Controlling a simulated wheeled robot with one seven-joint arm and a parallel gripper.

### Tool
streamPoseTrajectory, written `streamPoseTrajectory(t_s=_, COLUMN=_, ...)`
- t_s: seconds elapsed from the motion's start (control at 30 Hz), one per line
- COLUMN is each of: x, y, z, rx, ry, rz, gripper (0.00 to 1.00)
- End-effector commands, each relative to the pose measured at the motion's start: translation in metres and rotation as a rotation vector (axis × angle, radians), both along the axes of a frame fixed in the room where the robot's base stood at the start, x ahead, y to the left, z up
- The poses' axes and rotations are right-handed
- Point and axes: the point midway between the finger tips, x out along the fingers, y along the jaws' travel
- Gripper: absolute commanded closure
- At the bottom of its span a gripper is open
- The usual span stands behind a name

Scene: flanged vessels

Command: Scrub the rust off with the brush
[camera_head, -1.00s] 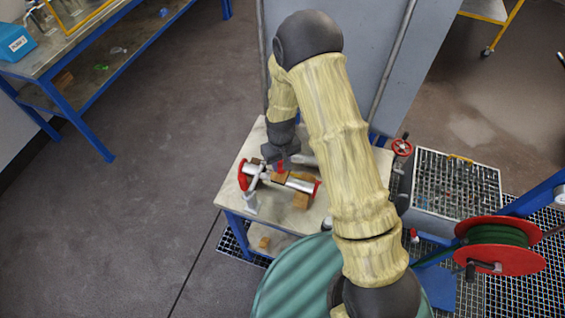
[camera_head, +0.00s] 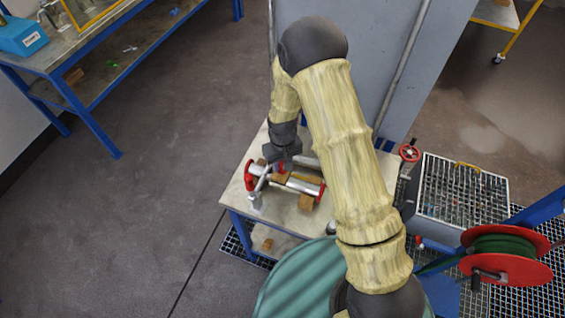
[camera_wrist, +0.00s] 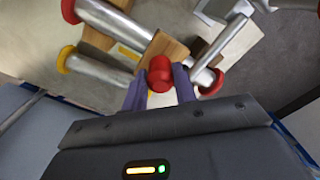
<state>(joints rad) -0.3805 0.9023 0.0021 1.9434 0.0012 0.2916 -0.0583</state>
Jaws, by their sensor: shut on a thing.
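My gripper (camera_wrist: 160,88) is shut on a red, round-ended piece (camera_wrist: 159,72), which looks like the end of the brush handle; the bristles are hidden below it. In the head view my gripper (camera_head: 281,168) is low over the work table (camera_head: 237,195), at a silver pipe (camera_head: 298,184) with red ends. I cannot tell whether the bristles touch the metal. No clear rust patch shows.
More wooden blocks (camera_head: 306,202) are by the pipe. A grey crate-like box (camera_head: 460,190) and a red hose reel (camera_head: 505,255) stand to the right. A blue-framed bench (camera_head: 60,65) is at the far left. The floor between is clear.

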Motion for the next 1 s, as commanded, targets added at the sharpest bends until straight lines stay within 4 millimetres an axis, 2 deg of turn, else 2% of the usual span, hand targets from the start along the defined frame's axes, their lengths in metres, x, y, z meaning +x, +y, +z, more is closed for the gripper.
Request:
streamPoseTrajectory(t_s=0.4, x=-0.009, y=-0.025, z=0.000, rx=-0.005, ry=0.006, rz=-0.004, gripper=0.90)
streamPoseTrajectory(t_s=0.8, x=-0.010, y=-0.027, z=0.001, rx=-0.004, ry=0.004, rz=-0.002, gripper=0.90)
streamPoseTrajectory(t_s=1.0, x=-0.013, y=-0.036, z=0.000, rx=-0.004, ry=0.004, rz=-0.003, gripper=0.90)
